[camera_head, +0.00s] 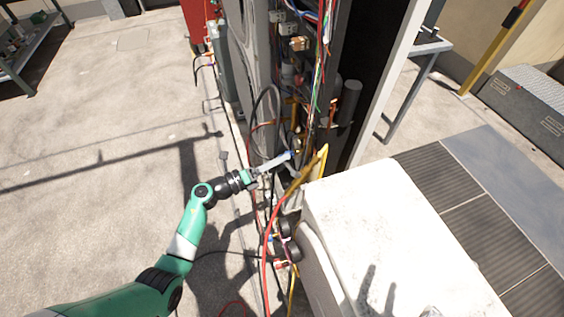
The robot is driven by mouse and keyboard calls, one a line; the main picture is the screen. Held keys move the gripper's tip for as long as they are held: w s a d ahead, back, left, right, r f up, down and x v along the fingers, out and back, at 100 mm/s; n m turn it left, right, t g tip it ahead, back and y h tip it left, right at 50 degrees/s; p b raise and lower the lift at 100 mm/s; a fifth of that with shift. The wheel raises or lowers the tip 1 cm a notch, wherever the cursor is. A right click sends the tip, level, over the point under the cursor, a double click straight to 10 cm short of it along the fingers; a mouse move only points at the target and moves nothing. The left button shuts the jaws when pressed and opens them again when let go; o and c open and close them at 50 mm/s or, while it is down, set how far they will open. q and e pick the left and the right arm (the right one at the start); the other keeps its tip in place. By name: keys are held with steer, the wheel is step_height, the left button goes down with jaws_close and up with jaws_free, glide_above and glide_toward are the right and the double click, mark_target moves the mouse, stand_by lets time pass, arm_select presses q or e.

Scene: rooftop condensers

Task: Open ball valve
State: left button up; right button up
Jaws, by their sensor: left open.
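My left gripper (276,162) reaches in from the left, with its fingers at the lower front of the open condenser cabinet (262,50). Its jaws are open. A small blue part (289,154) shows right at the fingertips; it may be the ball valve's handle, but it is too small to be sure. I cannot tell whether the fingers touch it. The valve body is not clearly visible among the pipes and hoses. My right gripper is not in view.
Red and yellow hoses (266,245) and gauges (285,229) hang close beside the gripper. Loose wires (318,75) and copper pipes crowd the cabinet. A large white unit (400,225) stands at the lower right. The concrete floor (110,150) on the left is mostly clear.

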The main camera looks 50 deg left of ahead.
arm_select(q)
steer(key=shift+x, duration=0.85)
steer(key=shift+s, duration=0.1)
jaws_close()
stand_by(0.7)
